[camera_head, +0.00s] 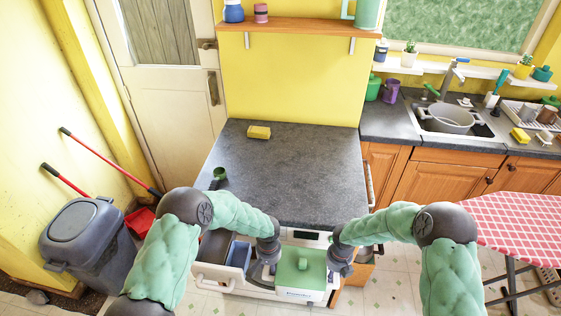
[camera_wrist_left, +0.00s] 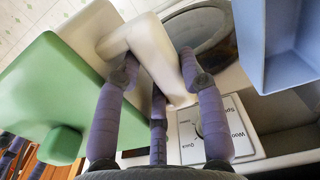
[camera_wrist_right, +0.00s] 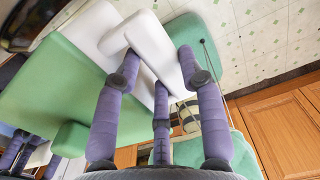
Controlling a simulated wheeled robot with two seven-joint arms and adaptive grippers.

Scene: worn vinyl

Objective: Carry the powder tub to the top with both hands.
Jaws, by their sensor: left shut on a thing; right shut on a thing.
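The powder tub is a white box with a green lid (camera_head: 300,265), in front of the front edge of the dark grey top (camera_head: 290,185). My left gripper (camera_head: 270,258) is shut on its left white handle (camera_wrist_left: 150,50), and my right gripper (camera_head: 340,262) is shut on its right white handle (camera_wrist_right: 150,50). The green lid fills the left of the left wrist view (camera_wrist_left: 65,85) and of the right wrist view (camera_wrist_right: 65,85). The tub looks about level. Its underside is hidden, so I cannot tell whether it touches anything below.
A yellow sponge (camera_head: 259,132) lies at the back of the top and a small green cup (camera_head: 219,174) at its left edge; the middle is bare. An open white drawer with a blue insert (camera_head: 239,254) sticks out left of the tub. An ironing board (camera_head: 520,215) stands right.

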